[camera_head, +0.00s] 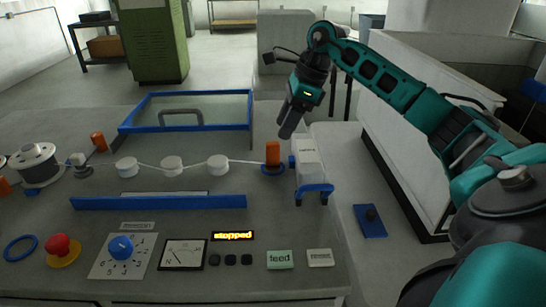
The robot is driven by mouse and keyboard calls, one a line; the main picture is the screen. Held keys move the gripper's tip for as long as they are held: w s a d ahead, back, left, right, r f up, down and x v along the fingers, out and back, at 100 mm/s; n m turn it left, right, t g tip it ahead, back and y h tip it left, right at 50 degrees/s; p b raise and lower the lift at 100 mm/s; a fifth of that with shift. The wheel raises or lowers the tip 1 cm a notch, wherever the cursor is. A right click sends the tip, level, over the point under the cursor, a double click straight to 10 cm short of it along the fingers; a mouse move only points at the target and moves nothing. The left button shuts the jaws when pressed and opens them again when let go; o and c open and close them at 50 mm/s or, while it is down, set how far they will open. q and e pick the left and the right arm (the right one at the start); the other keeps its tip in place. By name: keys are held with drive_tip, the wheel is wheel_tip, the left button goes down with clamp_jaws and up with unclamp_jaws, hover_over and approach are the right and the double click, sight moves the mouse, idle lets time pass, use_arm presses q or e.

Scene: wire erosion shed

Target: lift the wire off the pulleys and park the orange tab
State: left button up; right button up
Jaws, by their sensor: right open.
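A pale wire (243,161) runs from the spool (35,163) at the left, along three white pulleys (126,167), (172,165), (218,165), toward an upright orange tab (273,152) at the right. Whether the wire sits in the pulley grooves is too small to tell. My right gripper (289,128) is open and empty, pointing down, above and slightly right of the orange tab and apart from it. My left gripper is not in view.
A blue-framed clear cover (186,110) with a grey handle is behind the pulleys; a blue bar (158,202) is in front. The panel has a red button (60,246), a dial (121,247) and a display (233,236) reading "stopped". A white box (308,165) stands right of the tab.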

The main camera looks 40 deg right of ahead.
sight(266, 163)
drive_tip(key=x, duration=1)
drive_tip(key=shift+w+d+f+p, duration=0.1)
drive_tip(key=shift+p, duration=0.2)
clamp_jaws()
